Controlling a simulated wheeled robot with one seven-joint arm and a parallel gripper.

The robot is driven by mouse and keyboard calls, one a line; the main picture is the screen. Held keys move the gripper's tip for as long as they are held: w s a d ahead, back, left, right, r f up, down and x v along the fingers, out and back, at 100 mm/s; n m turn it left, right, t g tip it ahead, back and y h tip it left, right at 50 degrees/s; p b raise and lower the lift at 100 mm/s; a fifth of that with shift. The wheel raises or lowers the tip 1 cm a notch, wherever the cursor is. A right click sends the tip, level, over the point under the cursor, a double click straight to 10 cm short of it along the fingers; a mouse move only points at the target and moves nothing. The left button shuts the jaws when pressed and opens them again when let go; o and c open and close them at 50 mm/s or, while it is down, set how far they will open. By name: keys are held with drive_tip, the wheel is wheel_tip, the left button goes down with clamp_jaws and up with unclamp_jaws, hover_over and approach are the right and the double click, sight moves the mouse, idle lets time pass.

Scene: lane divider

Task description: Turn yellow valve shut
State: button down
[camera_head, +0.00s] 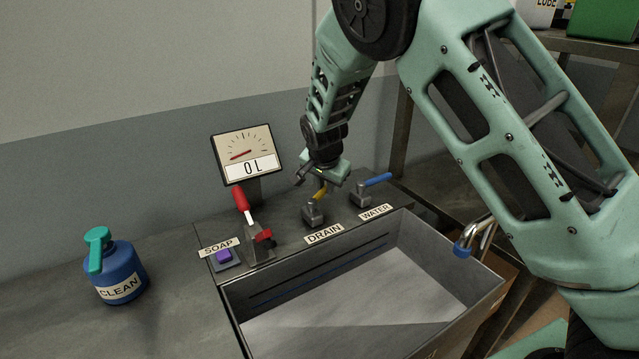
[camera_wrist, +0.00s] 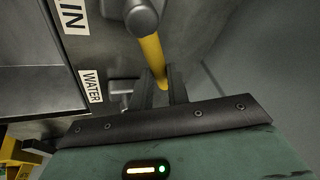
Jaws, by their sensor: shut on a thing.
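The yellow valve handle (camera_head: 320,194) rises from a grey valve body (camera_head: 312,214) behind the DRAIN label. My gripper (camera_head: 318,180) is at the handle's upper end and partly hides it. In the wrist view, the yellow handle (camera_wrist: 153,55) runs from the round grey valve body (camera_wrist: 142,18) to between my two dark fingers (camera_wrist: 163,88). The fingers are shut on the handle's end.
The blue WATER valve handle (camera_head: 376,180) is close on the right. A red lever (camera_head: 243,205) and a purple SOAP button (camera_head: 225,256) are left. A gauge (camera_head: 246,153) reading 0 L stands behind. An empty basin (camera_head: 350,305) is in front. A blue CLEAN bottle (camera_head: 122,270) stands far left.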

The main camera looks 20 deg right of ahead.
drive_tip(key=m, duration=0.1)
drive_tip(key=s+m+p, duration=0.1)
drive_tip(key=m+h+p, duration=0.1)
drive_tip(key=shift+s+d+r+g, duration=0.2)
drive_tip(key=shift+s+d+g, duration=0.05)
drive_tip(key=shift+d+g, duration=0.15)
drive_tip(key=shift+s+d+f+m+g+h+p, duration=0.1)
drive_tip(key=shift+s+m+g+h+p, duration=0.2)
drive_tip(key=shift+m, duration=0.4)
drive_tip(key=shift+s+d+m+g+h+p, duration=0.1)
drive_tip(key=shift+s+m+h+p, duration=0.1)
drive_tip(key=shift+s+m+p, duration=0.35)
drive_tip(key=shift+w+f+m, duration=0.1)
drive_tip(key=shift+w+m, duration=0.05)
drive_tip(key=shift+m, duration=0.1)
drive_tip(key=c, duration=1.3)
unclamp_jaws()
drive_tip(key=shift+c, duration=0.2)
drive_tip(key=shift+a, duration=0.1)
drive_tip(key=b+v, duration=0.2)
drive_tip(key=v, duration=1.5)
drive_tip(key=shift+a, duration=0.1)
